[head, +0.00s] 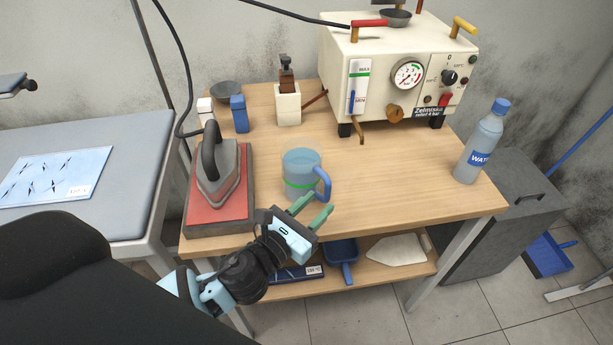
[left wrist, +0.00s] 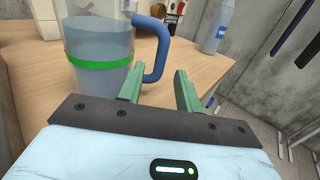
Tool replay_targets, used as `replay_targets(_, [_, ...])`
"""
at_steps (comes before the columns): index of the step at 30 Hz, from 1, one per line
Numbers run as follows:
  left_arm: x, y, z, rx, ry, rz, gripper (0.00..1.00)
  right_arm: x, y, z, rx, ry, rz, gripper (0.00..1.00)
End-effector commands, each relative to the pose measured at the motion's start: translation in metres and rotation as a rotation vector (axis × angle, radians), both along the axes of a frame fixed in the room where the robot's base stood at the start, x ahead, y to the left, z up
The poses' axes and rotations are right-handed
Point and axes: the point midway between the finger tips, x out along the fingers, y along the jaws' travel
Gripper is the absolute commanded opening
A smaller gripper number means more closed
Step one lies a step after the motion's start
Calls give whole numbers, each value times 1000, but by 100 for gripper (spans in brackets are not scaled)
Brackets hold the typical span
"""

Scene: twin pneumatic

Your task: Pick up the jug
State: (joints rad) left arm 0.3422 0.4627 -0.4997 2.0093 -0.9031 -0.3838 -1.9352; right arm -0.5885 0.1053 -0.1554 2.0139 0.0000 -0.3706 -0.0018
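The jug (head: 301,172) is a clear bluish cup with a green band and a blue handle, standing upright on the wooden table. My left gripper (head: 315,208) is at the table's front edge, in front of the jug near its handle. Its two green fingers are apart with a gap between them. In the left wrist view the jug (left wrist: 97,50) is ahead and to the left, and its blue handle (left wrist: 157,50) stands just beyond the open fingers (left wrist: 162,90). Nothing is held between them. My right gripper is not in view.
An iron (head: 217,175) on a red pad stands left of the jug. A water bottle (head: 481,145) stands at the table's right end. A cream boiler (head: 395,75) stands at the back. A lower shelf (head: 380,268) holds a blue scoop (head: 342,254). The table right of the jug is clear.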

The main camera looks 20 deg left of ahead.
Motion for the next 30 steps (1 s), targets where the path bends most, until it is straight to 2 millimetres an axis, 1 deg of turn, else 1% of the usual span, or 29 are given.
replay_targets(1, [8, -2, 4, -2, -5, 1, 35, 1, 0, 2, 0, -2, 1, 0])
replay_targets(3, [19, -3, 4, -1, -6, 1, 35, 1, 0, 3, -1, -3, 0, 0])
replay_targets(6, [32, -7, 4, -3, -3, 0, 35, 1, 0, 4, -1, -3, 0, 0])
replay_targets(9, [40, -9, 3, -1, -3, -1, 35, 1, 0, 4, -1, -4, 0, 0])
replay_targets(12, [43, -10, 2, 0, -2, -1, 35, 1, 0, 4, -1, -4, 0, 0])
replay_targets(18, [43, -10, 2, 0, -1, -1, 35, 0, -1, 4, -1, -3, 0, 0])
replay_targets(26, [43, -10, 2, 0, -1, -1, 1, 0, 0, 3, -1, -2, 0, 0])
replay_targets(30, [43, -10, 2, 0, -1, -1, 0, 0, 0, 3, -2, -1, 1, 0])
